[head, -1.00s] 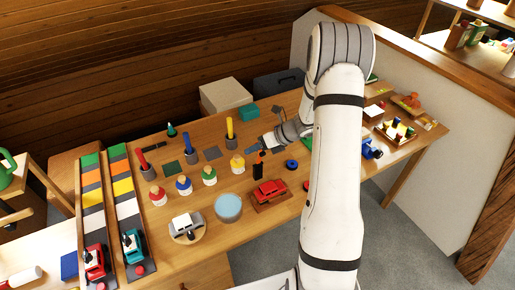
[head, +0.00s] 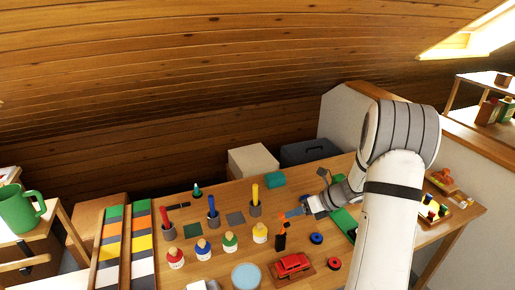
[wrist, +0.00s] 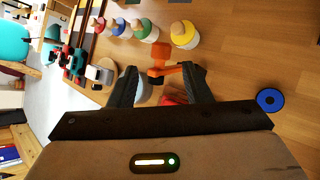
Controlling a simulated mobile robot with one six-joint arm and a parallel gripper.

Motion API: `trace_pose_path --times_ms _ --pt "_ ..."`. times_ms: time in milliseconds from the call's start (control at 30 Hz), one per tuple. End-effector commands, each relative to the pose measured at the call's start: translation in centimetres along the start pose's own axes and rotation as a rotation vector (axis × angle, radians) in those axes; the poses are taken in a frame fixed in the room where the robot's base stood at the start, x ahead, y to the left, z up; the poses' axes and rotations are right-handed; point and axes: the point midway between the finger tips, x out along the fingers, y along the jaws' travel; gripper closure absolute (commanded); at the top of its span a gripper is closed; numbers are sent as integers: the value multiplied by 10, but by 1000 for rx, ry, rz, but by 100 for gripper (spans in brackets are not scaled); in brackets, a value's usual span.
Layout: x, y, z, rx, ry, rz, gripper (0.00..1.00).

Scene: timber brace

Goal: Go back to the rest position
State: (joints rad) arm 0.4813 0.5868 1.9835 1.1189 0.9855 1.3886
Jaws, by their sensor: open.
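My gripper (head: 304,209) is over the right half of the wooden workbench, at the end of my white arm. In the wrist view, the two dark fingers of my gripper (wrist: 160,78) stand apart with a gap between them. A black piece with an orange top (head: 281,238) stands on the bench close to the gripper. In the wrist view an orange and dark piece (wrist: 160,60) shows beyond the gap between the fingers; I cannot tell its distance from them.
Bottles with coloured tops (head: 230,242), pen cups (head: 254,208), a red car (head: 292,264) and a blue ring (head: 316,238) stand around the gripper. Striped lanes (head: 140,245) lie at left. A beige box (head: 253,161) stands behind; a partition (head: 345,115) is at right.

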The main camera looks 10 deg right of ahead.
Motion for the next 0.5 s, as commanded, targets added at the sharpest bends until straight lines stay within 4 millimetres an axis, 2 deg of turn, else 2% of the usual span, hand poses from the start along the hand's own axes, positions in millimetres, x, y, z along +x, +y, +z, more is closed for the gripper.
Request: trace_pose_path --times_ms 67,167,300,500 --pt "-2 8 2 -46 13 0 56" --pt "-9 33 7 -193 59 3 56" --pt "-25 87 9 -547 169 17 56" --pt "-53 160 -5 -1104 346 62 56"
